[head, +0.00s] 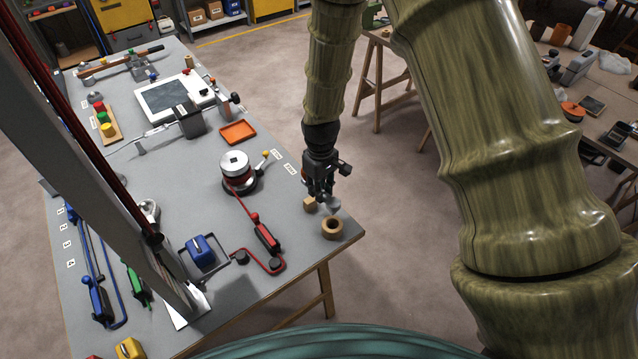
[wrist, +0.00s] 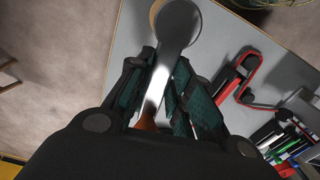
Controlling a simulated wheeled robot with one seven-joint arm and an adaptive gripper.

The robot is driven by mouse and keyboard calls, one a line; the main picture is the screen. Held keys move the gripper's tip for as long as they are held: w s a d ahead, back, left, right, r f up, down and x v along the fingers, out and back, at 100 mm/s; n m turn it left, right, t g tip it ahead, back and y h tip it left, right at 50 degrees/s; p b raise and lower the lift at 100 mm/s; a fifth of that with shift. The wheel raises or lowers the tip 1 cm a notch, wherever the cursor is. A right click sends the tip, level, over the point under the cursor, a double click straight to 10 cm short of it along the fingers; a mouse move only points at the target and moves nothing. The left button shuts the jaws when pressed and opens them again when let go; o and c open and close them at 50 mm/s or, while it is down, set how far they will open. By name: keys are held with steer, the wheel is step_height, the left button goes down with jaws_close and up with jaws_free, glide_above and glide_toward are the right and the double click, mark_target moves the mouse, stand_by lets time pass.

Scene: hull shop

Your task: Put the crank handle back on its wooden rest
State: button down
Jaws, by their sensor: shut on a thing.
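My gripper (head: 322,192) is over the front right corner of the grey bench, shut on the crank handle (head: 333,205). In the wrist view the crank handle (wrist: 160,82) is a silver arm between the green-padded fingers (wrist: 168,95), with a round grey end (wrist: 178,24) and a brown part near the palm. The wooden rest (head: 333,235) is a round, light wood ring with a dark hole, just in front of the gripper. The round end partly covers what seems to be the rest's rim (wrist: 154,13). I cannot tell whether they touch.
A red cable with a red handheld tool (head: 266,236) and a silver round device (head: 236,165) lie further left. The bench's right edge is close to the rest, with open floor beyond.

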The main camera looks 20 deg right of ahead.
steer(key=shift+s+f, duration=0.2)
steer(key=shift+s, duration=0.05)
steer(key=shift+s+f+b, duration=0.1)
steer(key=shift+f+b, duration=0.15)
steer(key=shift+b, duration=0.15)
steer(key=f, duration=0.1)
steer(key=f+b, duration=0.1)
steer(key=f, duration=0.1)
steer(key=shift+w, duration=0.35)
steer(key=shift+w+f, duration=0.1)
steer(key=shift+w, duration=0.1)
steer(key=shift+s, duration=0.15)
steer(key=shift+f+b, duration=0.9)
steer(key=shift+f, duration=1.3)
stand_by(2.4)
